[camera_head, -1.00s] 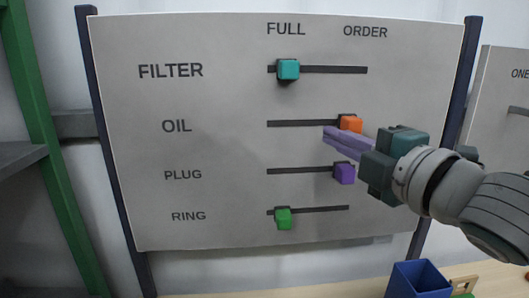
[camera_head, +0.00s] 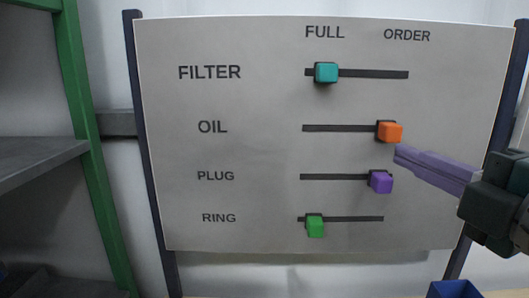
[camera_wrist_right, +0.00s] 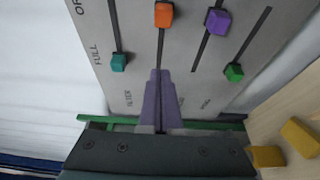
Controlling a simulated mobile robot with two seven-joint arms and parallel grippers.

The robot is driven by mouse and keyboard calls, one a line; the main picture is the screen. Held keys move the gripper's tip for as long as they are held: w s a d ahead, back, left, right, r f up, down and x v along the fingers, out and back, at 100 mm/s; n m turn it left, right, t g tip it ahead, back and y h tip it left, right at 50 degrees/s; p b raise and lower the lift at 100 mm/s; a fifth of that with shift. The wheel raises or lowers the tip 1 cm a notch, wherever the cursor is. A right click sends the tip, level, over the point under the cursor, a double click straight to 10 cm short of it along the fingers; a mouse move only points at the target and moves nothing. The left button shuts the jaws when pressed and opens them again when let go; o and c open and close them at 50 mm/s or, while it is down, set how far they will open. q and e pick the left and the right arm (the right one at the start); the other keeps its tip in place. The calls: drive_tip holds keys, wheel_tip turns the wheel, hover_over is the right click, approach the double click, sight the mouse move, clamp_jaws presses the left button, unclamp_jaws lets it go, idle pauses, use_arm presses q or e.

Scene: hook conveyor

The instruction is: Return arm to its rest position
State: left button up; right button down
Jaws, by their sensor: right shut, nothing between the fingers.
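My right gripper (camera_head: 398,158) is at the right of the head view, in front of the white board (camera_head: 240,150). Its purple fingers are together and hold nothing; they also show in the right wrist view (camera_wrist_right: 158,78). The fingertips appear close to the orange OIL slider (camera_head: 390,132) and the purple PLUG slider (camera_head: 381,182), both at the right of their slots. The teal FILTER slider (camera_head: 326,73) and the green RING slider (camera_head: 315,226) are toward the left, FULL side. My left gripper is not in view.
A green-posted shelf (camera_head: 90,150) stands at the left. A blue bin (camera_head: 455,290) shows at the bottom right. In the right wrist view, yellow pieces (camera_wrist_right: 299,138) lie on a wooden surface (camera_wrist_right: 285,112) at the right. The space before the board's left half is clear.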

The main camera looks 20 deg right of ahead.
drive_tip(key=s+f+m+g+h, duration=0.3)
drive_tip(key=s+f+m+g, duration=0.45)
drive_tip(key=f+m, duration=0.4)
drive_tip(key=s+a+f+m+g+y, duration=0.1)
drive_tip(key=s+a+f+m+g, duration=0.15)
drive_tip(key=s, duration=0.35)
drive_tip(key=s+a+f+m+g+y, duration=0.1)
drive_tip(key=s+a+f+m+g, duration=0.15)
drive_tip(key=s+a+g, duration=0.2)
drive_tip(key=w+r+p+v, duration=0.1)
drive_tip(key=w+p+v, duration=0.2)
drive_tip(key=p+v, duration=1.1)
drive_tip(key=w+r+p+v, duration=0.1)
drive_tip(key=w+p+v, duration=0.2)
drive_tip(key=p+v, duration=1.1)
drive_tip(key=shift+a+p, duration=0.35)
drive_tip(key=shift+p, duration=0.35)
drive_tip(key=shift+f, duration=0.1)
